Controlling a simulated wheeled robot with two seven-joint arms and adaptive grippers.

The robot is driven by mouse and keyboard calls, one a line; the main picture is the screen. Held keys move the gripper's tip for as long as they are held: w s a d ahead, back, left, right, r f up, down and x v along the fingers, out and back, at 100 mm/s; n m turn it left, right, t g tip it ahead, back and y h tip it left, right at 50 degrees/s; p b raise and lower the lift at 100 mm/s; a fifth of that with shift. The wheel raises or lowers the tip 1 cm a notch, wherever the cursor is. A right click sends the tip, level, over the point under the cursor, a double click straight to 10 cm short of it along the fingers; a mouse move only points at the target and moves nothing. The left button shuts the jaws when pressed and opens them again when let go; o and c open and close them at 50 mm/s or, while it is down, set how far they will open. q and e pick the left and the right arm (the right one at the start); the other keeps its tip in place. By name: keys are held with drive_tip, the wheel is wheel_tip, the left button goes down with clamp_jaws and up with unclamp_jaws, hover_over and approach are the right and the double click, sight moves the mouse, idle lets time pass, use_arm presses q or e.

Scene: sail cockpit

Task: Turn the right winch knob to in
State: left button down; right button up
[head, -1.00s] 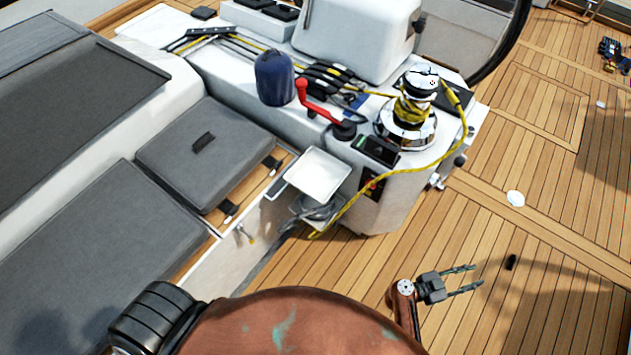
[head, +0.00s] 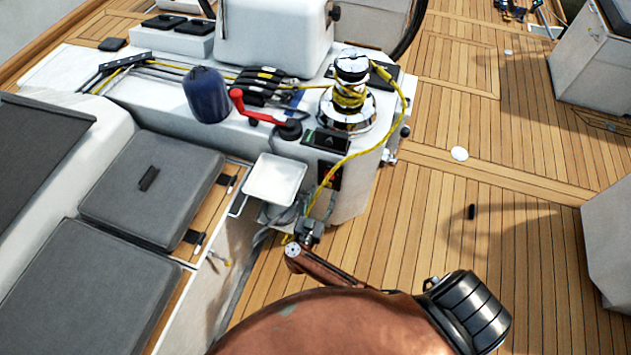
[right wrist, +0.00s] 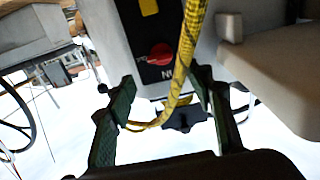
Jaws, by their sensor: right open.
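The red winch knob (right wrist: 160,55) sits on a black panel (right wrist: 152,28) on the white winch console, in the right wrist view. White lettering stands beside the knob; its exact setting is hard to read. In the head view the panel (head: 329,174) is small on the console's front side. My right gripper (right wrist: 160,84) is open, its two green fingers apart and pointing at the panel, short of the knob. In the head view the right gripper (head: 312,229) is below the panel, partly against the rope. My left gripper is out of view.
A yellow rope (right wrist: 187,65) hangs from the chrome winch (head: 348,95) past the panel and between my fingers' lines, right of the knob. A white tray-like seat (head: 275,180) juts out beside the panel.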

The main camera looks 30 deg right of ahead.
sight(328, 178)
drive_tip(key=b+x, duration=0.1)
drive_tip(key=x, duration=0.4)
drive_tip(key=shift+w+f, duration=0.1)
drive_tip(key=shift+w, duration=0.05)
drive_tip(key=shift+w+d, duration=0.35)
drive_tip(key=shift+d, duration=0.15)
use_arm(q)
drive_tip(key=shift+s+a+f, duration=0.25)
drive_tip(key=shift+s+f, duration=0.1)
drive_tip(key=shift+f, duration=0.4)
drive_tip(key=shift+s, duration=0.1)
use_arm(e)
drive_tip(key=shift+c, duration=0.5)
